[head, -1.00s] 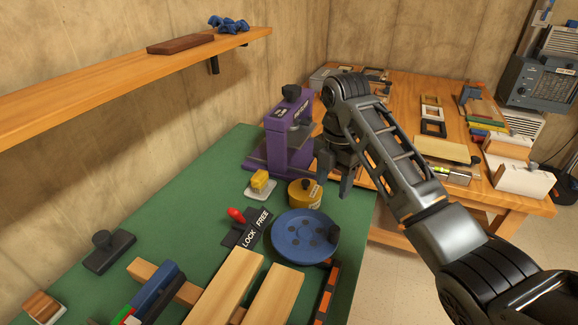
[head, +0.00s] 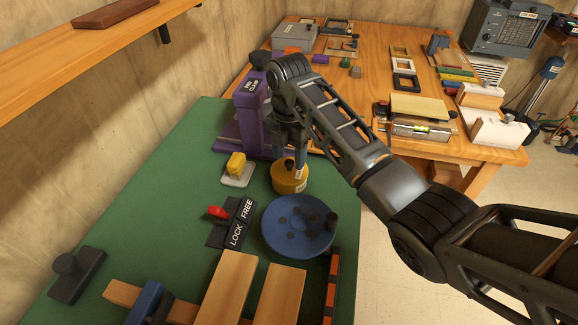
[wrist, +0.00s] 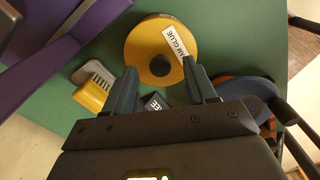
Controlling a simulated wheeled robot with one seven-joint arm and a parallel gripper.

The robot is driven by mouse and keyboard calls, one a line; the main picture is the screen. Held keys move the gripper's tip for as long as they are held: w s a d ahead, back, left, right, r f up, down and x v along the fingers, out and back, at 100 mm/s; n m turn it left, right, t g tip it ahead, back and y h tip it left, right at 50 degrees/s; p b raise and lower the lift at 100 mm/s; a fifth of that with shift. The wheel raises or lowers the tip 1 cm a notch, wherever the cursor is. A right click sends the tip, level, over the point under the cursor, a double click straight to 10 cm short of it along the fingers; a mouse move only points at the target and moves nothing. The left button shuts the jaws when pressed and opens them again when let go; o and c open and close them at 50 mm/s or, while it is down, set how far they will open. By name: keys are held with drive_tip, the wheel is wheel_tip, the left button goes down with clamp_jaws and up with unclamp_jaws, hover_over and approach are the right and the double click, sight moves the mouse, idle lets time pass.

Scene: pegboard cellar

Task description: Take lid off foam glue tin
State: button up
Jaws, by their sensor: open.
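The foam glue tin (head: 289,180) is a round yellow tin on the green bench top, with a dark knob on its lid. In the wrist view its lid (wrist: 150,42) fills the upper middle, with a label reading "AM GLUE" and the dark knob (wrist: 160,66). My gripper (head: 294,164) is open, pointing down just above the tin. In the wrist view its two fingers (wrist: 160,84) stand on either side of the knob's near side, with the knob slightly beyond the tips. Whether they touch the knob I cannot tell.
A purple clamp press (head: 251,112) stands behind the tin. A yellow block on a pale plate (head: 238,172) is to the left. A blue disc (head: 297,228) and a red-handled LOCK/FREE lever (head: 218,212) lie in front. Bare green bench top (head: 150,190) lies farther left.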

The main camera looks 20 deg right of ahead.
drive_tip(key=shift+f, duration=0.6)
drive_tip(key=shift+c, duration=0.5)
clamp_jaws()
drive_tip(key=shift+r, duration=0.1)
